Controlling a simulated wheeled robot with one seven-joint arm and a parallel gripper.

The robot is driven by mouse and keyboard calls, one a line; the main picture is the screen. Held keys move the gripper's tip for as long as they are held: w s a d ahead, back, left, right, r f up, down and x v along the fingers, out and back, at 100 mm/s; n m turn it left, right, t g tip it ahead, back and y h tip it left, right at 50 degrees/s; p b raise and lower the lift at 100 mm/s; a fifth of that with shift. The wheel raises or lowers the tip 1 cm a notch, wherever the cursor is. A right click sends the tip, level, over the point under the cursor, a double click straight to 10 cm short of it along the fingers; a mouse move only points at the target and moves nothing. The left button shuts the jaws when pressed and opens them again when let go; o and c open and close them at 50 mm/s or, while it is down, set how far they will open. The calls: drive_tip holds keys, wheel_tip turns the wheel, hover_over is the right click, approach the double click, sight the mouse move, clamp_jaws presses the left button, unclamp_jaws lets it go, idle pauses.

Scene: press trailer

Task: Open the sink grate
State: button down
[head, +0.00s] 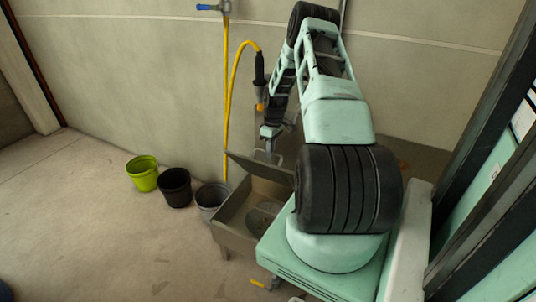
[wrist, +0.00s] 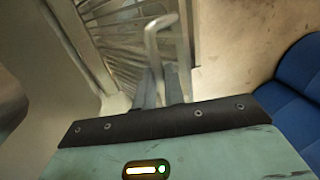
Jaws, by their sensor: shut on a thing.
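The low metal sink (head: 233,222) stands left of my base in the head view, with its basin and round drain area uncovered. The sink grate (head: 262,168) looks like a grey panel tilted up at the sink's far side. In the wrist view its slats (wrist: 128,28) fill the upper left, with a metal loop handle (wrist: 152,38) in front of them. My gripper (head: 270,140) is at the handle above the raised panel. In the wrist view my gripper's fingers (wrist: 160,84) are shut around the handle's lower part; the exact contact is partly hidden.
Grey (head: 210,197), black (head: 174,187) and lime (head: 142,174) buckets stand left of the sink. A yellow hose (head: 232,95) hangs on the wall behind. A blue object (wrist: 295,90) is at right in the wrist view. The floor at left is clear.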

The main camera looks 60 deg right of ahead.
drive_tip(key=shift+s+d+f, duration=0.2)
drive_tip(key=shift+s+f, duration=0.05)
drive_tip(key=shift+f, duration=0.05)
drive_tip(key=c, duration=1.5)
unclamp_jaws()
drive_tip(key=shift+f, duration=0.1)
drive_tip(key=shift+w, duration=0.1)
drive_tip(key=shift+w+r, duration=0.1)
drive_tip(key=shift+r, duration=0.15)
drive_tip(key=d+r, duration=0.1)
drive_tip(key=r, duration=0.4)
drive_tip(key=d+r, duration=0.1)
drive_tip(key=r, duration=0.5)
drive_tip(key=d+r, duration=0.1)
drive_tip(key=r, duration=0.5)
drive_tip(key=shift+w+d+p, duration=0.1)
drive_tip(key=shift+p, duration=0.2)
